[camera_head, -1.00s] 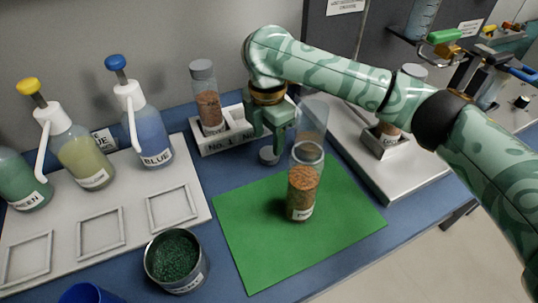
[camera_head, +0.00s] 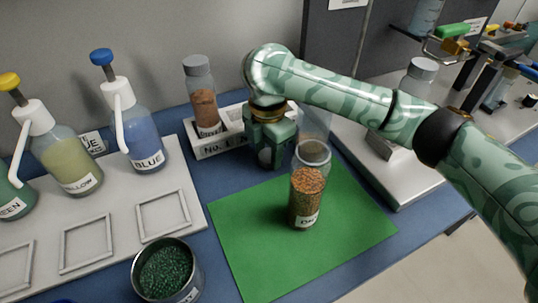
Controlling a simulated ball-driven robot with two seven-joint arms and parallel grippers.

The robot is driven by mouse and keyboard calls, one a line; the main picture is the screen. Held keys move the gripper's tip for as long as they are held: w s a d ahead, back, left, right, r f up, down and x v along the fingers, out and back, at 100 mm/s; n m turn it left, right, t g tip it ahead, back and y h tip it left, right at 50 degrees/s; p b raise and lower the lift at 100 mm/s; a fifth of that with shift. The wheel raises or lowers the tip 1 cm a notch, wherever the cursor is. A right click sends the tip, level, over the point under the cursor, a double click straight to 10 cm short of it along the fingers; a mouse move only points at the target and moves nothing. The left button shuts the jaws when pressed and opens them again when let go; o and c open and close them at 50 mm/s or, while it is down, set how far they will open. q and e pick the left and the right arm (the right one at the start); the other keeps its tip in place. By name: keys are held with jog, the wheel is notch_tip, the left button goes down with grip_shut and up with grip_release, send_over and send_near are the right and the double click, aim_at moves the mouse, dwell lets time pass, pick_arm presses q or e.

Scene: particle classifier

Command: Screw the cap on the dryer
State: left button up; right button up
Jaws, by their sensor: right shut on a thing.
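The dryer is a clear jar (camera_head: 307,195) of orange-brown granules, standing upright on the green mat (camera_head: 250,245) with no cap on its rim. My right gripper (camera_head: 268,158) points down just behind and left of the jar, beside the white rack. It is shut on the small grey cap (camera_head: 265,157), which shows only partly between the fingers. I cannot tell whether the cap still touches the table. My left gripper is not in view.
A capped brown jar (camera_head: 204,105) sits in the white rack (camera_head: 208,148). Blue (camera_head: 143,140) and yellow (camera_head: 72,160) pump bottles stand left. A tin of green granules (camera_head: 190,290) is at front. The mat's front is clear.

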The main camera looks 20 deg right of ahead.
aim_at(268, 156)
jog(key=shift+r+p, duration=0.3)
jog(key=shift+r, duration=0.15)
pick_arm(q)
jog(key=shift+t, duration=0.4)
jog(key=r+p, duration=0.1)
jog(key=p, duration=0.1)
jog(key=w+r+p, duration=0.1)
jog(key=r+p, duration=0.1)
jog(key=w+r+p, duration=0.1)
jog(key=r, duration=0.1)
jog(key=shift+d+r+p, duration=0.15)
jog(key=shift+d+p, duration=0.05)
jog(key=shift+p, duration=0.2)
pick_arm(e)
notch_tip(268, 156, up, 9)
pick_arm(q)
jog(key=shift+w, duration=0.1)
